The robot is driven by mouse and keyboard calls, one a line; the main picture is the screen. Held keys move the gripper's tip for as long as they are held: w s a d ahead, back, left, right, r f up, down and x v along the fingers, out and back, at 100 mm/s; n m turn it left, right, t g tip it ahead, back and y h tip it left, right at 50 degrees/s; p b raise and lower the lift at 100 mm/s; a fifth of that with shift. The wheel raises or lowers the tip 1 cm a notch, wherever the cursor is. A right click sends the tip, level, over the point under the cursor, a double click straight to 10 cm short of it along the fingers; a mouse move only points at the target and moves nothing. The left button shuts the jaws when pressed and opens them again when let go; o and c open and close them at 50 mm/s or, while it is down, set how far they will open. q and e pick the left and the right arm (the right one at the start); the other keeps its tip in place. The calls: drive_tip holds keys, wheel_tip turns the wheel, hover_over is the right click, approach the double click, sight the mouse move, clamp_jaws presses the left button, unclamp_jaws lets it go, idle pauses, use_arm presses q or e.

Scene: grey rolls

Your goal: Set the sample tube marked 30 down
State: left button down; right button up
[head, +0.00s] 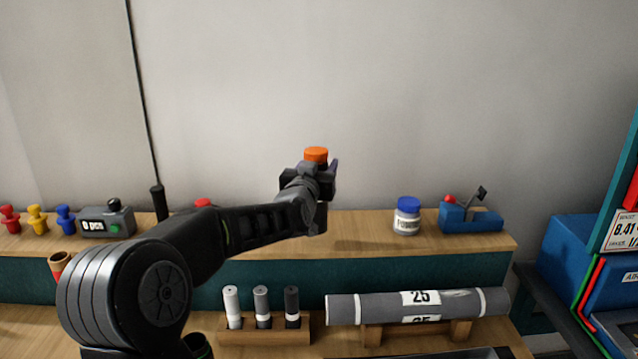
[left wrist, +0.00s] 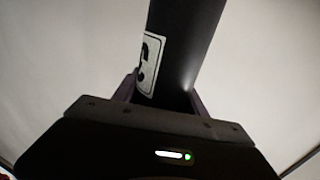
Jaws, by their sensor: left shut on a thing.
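My left gripper (head: 320,172) is shut on a dark tube and holds it up in front of the wall, above the back shelf. In the head view an orange end (head: 316,154) stands out above the jaws; most of the tube is hidden behind my gripper and arm. In the left wrist view the dark tube (left wrist: 190,40) runs between the fingers (left wrist: 165,95). A white label (left wrist: 149,62) on it shows part of a dark mark; the full number cannot be read. My right gripper is not in view.
The wooden shelf (head: 360,236) carries a blue-capped jar (head: 407,217), a blue device (head: 470,217), a counter box (head: 107,220) and coloured pegs (head: 38,219). Below, a rack (head: 265,335) holds three small cylinders; a grey roll marked 25 (head: 385,307) lies on a stand. Shelf left of the jar looks clear.

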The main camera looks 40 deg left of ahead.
use_arm(q)
drive_tip(key=shift+f, duration=0.1)
wheel_tip(320, 180, down, 4)
drive_tip(key=shift+r, duration=0.25)
drive_tip(key=shift+f, duration=0.15)
drive_tip(key=c, duration=0.6)
unclamp_jaws()
